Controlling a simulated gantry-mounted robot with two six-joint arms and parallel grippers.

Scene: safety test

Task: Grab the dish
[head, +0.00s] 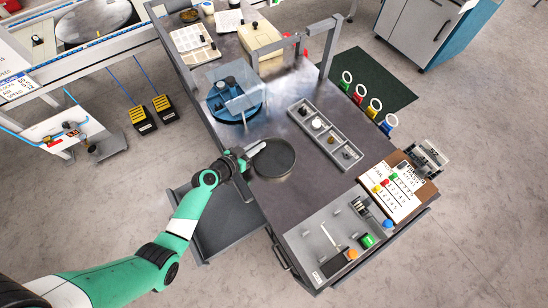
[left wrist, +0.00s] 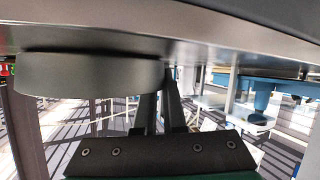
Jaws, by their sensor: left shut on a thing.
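The dish (head: 274,160) is a round, dark grey, shallow dish on the metal worktable, near its left edge. My left gripper (head: 257,149) reaches in from the left and is shut on the dish's left rim. The left wrist view shows the dish's curved side wall (left wrist: 90,76) close up. There the two dark fingers of the left gripper (left wrist: 165,78) meet the dish at its right end, and the exact contact is partly hidden. The dish looks level and at or very near the table top. My right gripper is not in view.
A grey compartment tray (head: 324,134) lies right of the dish. A larger tray with small parts (head: 338,238) is at the table's front. A blue round device with clear shields (head: 236,100) stands behind the dish. A lower shelf (head: 222,228) juts out left.

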